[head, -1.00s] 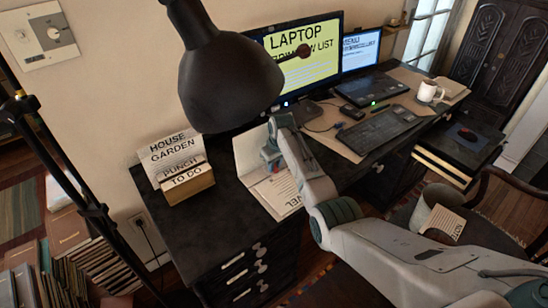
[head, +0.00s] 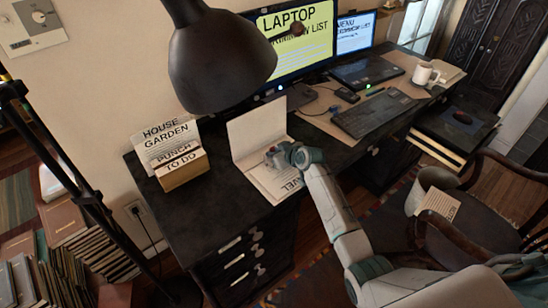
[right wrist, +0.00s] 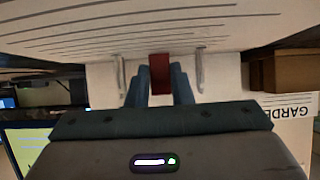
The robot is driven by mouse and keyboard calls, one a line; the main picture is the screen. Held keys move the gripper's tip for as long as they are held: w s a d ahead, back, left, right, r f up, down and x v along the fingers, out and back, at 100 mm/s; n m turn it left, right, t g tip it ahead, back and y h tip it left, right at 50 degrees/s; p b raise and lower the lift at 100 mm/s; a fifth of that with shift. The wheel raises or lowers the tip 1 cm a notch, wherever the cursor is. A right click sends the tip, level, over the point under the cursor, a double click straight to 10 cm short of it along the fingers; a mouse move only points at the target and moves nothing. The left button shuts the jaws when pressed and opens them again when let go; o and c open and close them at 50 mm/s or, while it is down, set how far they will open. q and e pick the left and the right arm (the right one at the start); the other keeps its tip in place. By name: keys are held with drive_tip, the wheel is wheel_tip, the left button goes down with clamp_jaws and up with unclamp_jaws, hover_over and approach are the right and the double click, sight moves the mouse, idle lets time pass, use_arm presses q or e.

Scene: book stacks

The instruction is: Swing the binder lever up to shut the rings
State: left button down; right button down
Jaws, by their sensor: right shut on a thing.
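An open binder lies on the dark desk. Its white cover (head: 256,135) stands up at the back, and its lined pages (head: 268,184) lie flat in front with large lettering. My right gripper (head: 271,157) is low over the binder's middle, near the fold. In the right wrist view, my right gripper (right wrist: 160,92) is shut on the small red lever (right wrist: 160,66). A pale ring prong (right wrist: 121,76) stands at one side of the lever and another ring prong (right wrist: 200,70) at the other. I cannot tell whether the rings are shut. My left gripper is not in view.
A black lamp (head: 215,60) hangs over the desk (head: 195,215) near the binder. A card holder (head: 184,170) stands left of it. A keyboard (head: 374,113), monitor (head: 300,50) and white mug (head: 424,74) are to the right. A chair (head: 480,215) stands at the front right.

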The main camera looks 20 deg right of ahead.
drive_tip(key=shift+s+f+t+b, duration=0.1)
drive_tip(key=shift+t+b, duration=0.2)
drive_tip(key=shift+b, duration=0.3)
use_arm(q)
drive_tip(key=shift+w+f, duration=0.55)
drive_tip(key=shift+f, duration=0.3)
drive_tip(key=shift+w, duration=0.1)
use_arm(e)
drive_tip(key=c, duration=1.6)
unclamp_jaws()
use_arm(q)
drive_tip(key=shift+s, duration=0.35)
use_arm(e)
drive_tip(key=shift+o, duration=0.2)
drive_tip(key=shift+s+d, duration=0.1)
drive_tip(key=shift+s, duration=0.05)
